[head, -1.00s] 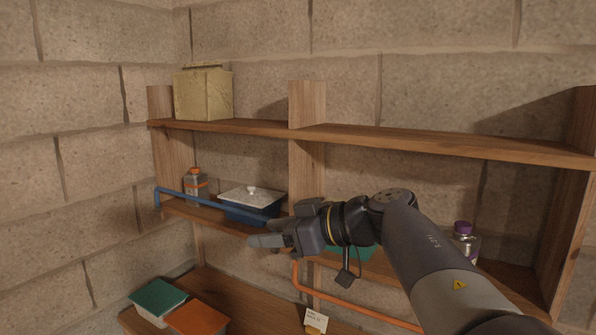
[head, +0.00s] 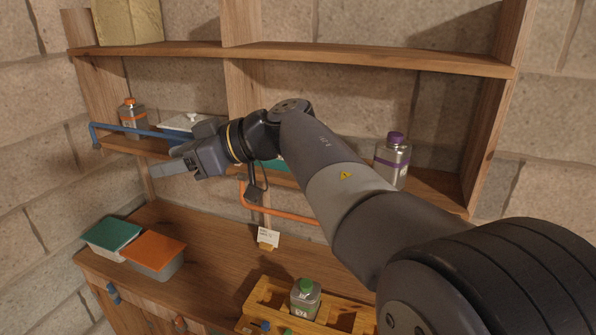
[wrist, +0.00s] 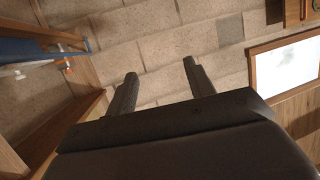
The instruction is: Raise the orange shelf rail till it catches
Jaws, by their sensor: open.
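The orange shelf rail (head: 283,213) runs along the front of the right-hand bay, hanging below the middle shelf. Its left end bends up near the central post, and my arm hides its right part. My gripper (head: 153,172) is open and empty. It points left, in front of the left bay and well left of the orange rail. The wrist view shows my two fingers (wrist: 160,70) apart with stone wall beyond them.
A blue rail (head: 130,130) crosses the left bay before an orange-capped bottle (head: 131,117). A purple-capped bottle (head: 392,157) stands on the right shelf. Below are green-lidded (head: 112,233) and orange-lidded (head: 153,250) boxes, a card (head: 268,236) and a wooden crate (head: 262,300).

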